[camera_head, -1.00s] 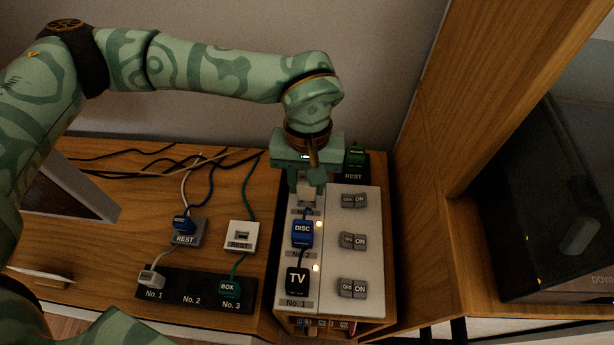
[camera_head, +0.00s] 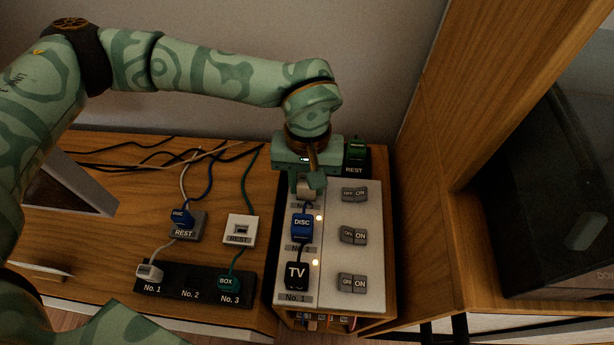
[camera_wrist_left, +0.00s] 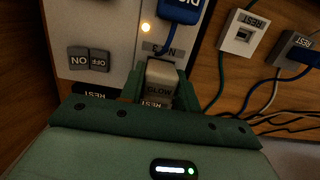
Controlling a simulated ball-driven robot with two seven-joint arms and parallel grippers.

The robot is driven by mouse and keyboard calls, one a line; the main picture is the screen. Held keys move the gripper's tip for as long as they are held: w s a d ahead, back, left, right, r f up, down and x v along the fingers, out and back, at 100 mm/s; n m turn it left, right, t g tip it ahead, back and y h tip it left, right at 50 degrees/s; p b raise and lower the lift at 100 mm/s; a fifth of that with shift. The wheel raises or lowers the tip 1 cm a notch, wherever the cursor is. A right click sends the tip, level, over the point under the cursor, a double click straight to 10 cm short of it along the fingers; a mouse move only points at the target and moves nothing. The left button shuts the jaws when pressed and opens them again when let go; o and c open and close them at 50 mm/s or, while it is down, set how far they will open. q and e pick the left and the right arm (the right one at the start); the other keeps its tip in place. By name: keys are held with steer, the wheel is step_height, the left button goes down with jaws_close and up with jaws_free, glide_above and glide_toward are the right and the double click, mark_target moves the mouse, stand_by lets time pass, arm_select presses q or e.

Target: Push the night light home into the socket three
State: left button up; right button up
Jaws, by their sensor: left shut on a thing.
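The night light (camera_head: 304,191) is a small pale plug block; in the left wrist view it shows as a grey block marked GLOW (camera_wrist_left: 160,80). My left gripper (camera_head: 306,182) is shut on it at the far end of the pale socket panel (camera_head: 336,268). The No. 3 label (camera_wrist_left: 162,49) lies just in front of the block. Socket three itself is hidden under the block and gripper, so I cannot tell how deep the block sits. My right gripper is not in view.
The blue DISC plug (camera_head: 302,226) and black TV plug (camera_head: 297,275) stand in the nearer sockets, with lit dots beside them. Grey rocker switches (camera_head: 353,236) line the right. A dark REST holder (camera_head: 353,170) is behind. A black strip (camera_head: 190,283) and cables lie left.

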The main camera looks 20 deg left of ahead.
arm_select(q)
steer(key=o, duration=1.1)
steer(key=shift+f, duration=0.1)
